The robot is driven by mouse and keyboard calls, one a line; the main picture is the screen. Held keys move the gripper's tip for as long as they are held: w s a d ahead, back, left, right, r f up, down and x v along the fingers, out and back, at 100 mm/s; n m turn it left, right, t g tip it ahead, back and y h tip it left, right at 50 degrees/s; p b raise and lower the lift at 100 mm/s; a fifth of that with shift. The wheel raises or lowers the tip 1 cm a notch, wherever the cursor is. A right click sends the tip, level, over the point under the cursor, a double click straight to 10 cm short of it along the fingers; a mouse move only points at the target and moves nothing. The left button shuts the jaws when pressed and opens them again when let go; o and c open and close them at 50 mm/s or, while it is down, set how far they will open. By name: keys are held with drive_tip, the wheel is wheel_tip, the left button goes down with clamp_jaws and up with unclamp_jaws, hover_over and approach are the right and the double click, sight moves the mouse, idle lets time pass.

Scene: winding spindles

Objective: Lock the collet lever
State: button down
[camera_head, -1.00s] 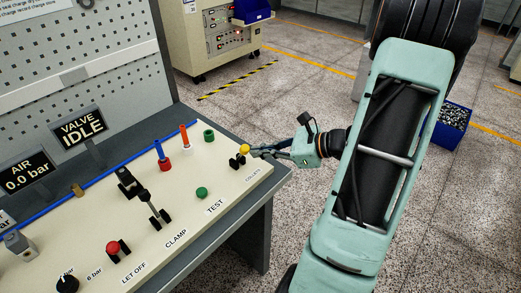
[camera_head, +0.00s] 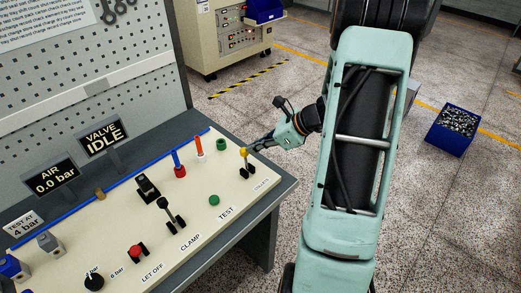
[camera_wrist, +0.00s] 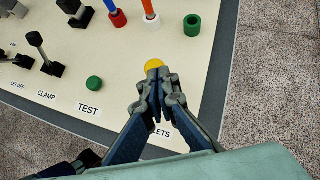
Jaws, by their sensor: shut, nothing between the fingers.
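The collet lever has a yellow knob (camera_head: 243,153) on a short stem above black base blocks, at the far right corner of the cream panel. It now tilts slightly left in the head view. The label beside it is partly hidden; "LETS" shows in the wrist view. My gripper (camera_head: 249,150) is shut and empty, its fingertips close against the knob's right side. In the wrist view the closed fingertips (camera_wrist: 159,78) cover part of the yellow knob (camera_wrist: 153,65) and hide the stem. I cannot tell whether they touch.
A green TEST button (camera_head: 214,200), a black CLAMP lever (camera_head: 163,203), a red LET OFF knob (camera_head: 135,252) and a green ring (camera_head: 221,144) stand on the panel. The signs read VALVE IDLE and AIR 0.0 bar.

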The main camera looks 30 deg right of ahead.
drive_tip(key=shift+w+a+b, duration=0.2)
drive_tip(key=shift+w+a, duration=0.1)
drive_tip(key=shift+w, duration=0.5)
drive_tip(key=shift+w+a+b, duration=0.15)
drive_tip(key=shift+w+a, duration=0.15)
drive_tip(key=shift+w, duration=0.5)
drive_tip(key=s+d+r, duration=0.2)
drive_tip(key=d+r, duration=0.4)
drive_tip(key=r, duration=0.5)
drive_tip(key=shift+r+p, duration=0.2)
drive_tip(key=shift+p, duration=0.25)
